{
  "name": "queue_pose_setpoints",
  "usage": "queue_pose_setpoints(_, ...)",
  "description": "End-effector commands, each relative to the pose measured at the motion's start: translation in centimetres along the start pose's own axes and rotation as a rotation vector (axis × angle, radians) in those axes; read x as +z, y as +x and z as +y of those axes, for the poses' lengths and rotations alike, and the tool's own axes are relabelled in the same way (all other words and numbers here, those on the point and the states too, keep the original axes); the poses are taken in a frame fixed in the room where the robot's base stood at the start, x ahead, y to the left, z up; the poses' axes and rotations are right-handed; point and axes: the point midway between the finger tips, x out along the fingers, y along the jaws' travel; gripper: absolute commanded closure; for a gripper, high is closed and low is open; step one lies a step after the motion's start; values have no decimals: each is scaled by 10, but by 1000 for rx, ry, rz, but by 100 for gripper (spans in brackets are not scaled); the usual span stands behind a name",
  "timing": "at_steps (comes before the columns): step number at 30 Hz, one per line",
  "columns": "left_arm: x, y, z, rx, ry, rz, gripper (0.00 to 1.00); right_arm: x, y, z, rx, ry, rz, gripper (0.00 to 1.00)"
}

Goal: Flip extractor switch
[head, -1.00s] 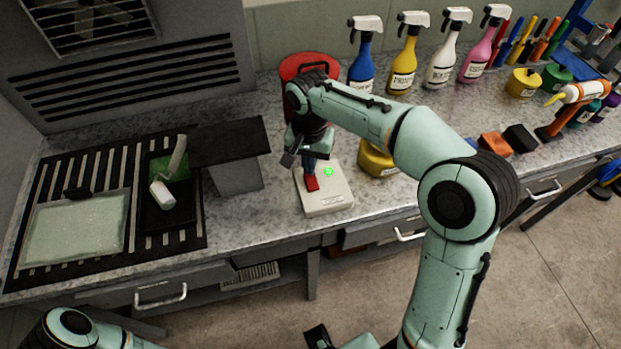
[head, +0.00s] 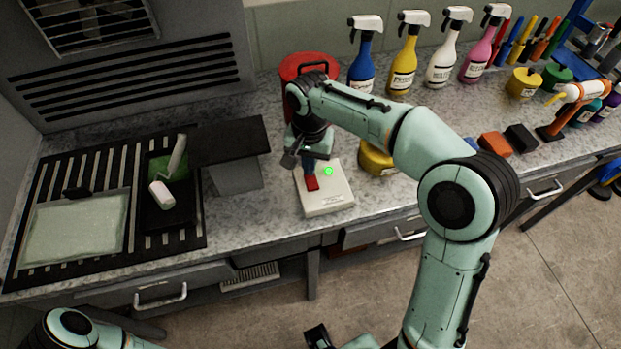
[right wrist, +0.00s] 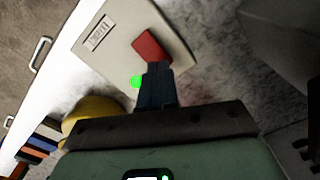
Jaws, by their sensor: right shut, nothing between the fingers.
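The extractor switch is a cream box (head: 331,201) on the grey bench, with a red rocker (head: 312,183) and a lit green lamp (head: 328,171). In the right wrist view the box (right wrist: 115,42), the red rocker (right wrist: 151,46) and the green lamp (right wrist: 136,82) show close up. My right gripper (head: 309,168) is shut and empty, its fingertips (right wrist: 157,72) at the edge of the rocker; I cannot tell whether they touch it.
A red container (head: 300,68) stands behind the switch and a yellow tin (head: 376,160) to its right. Several spray bottles (head: 403,66) line the wall. A slatted grille (head: 40,262) with a roller tray (head: 168,205) is at left.

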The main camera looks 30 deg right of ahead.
Motion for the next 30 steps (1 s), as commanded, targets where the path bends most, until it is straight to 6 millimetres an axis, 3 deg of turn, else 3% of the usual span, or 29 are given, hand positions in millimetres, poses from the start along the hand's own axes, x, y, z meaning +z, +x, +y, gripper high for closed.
queue_pose_setpoints(30, 2, 10, -4, -2, -2, -4, 52, 0, 16, 0, 2, 0, -1, 100)
